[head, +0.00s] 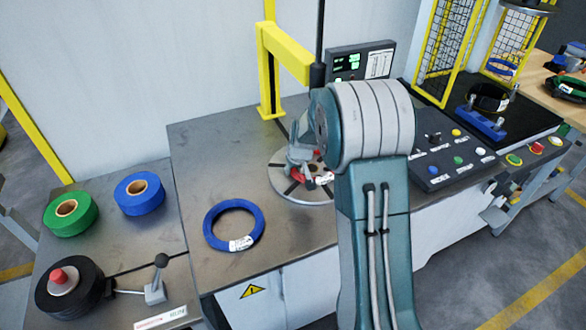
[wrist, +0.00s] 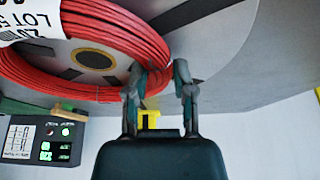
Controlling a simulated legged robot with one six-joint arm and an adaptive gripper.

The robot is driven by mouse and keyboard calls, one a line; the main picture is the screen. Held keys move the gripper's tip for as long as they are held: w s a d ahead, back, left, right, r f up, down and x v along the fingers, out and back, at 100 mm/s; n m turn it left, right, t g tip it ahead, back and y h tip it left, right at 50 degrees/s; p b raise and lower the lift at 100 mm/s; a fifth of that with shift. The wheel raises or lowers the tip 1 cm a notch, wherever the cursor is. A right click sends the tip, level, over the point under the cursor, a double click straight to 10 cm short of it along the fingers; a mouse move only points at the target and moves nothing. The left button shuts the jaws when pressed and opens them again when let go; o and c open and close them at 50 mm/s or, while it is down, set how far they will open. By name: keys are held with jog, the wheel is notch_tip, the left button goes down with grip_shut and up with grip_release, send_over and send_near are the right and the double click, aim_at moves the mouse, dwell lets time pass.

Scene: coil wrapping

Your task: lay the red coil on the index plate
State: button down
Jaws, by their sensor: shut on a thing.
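The index plate (head: 309,197) is a round grey disc with dark slots on the bench, partly hidden behind my arm in the head view. In the wrist view the plate (wrist: 215,50) fills the top, with its dark slots and round hub. The red coil (wrist: 125,32) shows in front of the plate, with the hub visible through its opening and a white label at left. My gripper (wrist: 160,80) has one finger inside the ring and one outside, shut on the coil's side. In the head view little of the red coil (head: 299,175) shows; I cannot tell whether it touches the plate.
A blue coil (head: 234,225) with a white label lies on the bench, left of the plate. Green (head: 70,213) and blue (head: 139,193) tape rolls and a black roll (head: 68,290) are further left. A yellow post (head: 267,70) and a display box (head: 362,62) stand behind the plate.

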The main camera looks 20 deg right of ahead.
jog(key=shift+c, duration=2.3)
grip_release()
jog(key=shift+a, duration=0.5)
jog(key=v, duration=1.2)
jog(key=s+a+r, duration=0.6)
jog(key=s+r, duration=0.3)
jog(key=s, duration=0.4)
jog(key=s+a+t, duration=0.1)
jog(key=s+a, duration=0.3)
jog(key=s, duration=1.2)
jog(key=shift+r, duration=0.25)
jog(key=shift+w, duration=0.1)
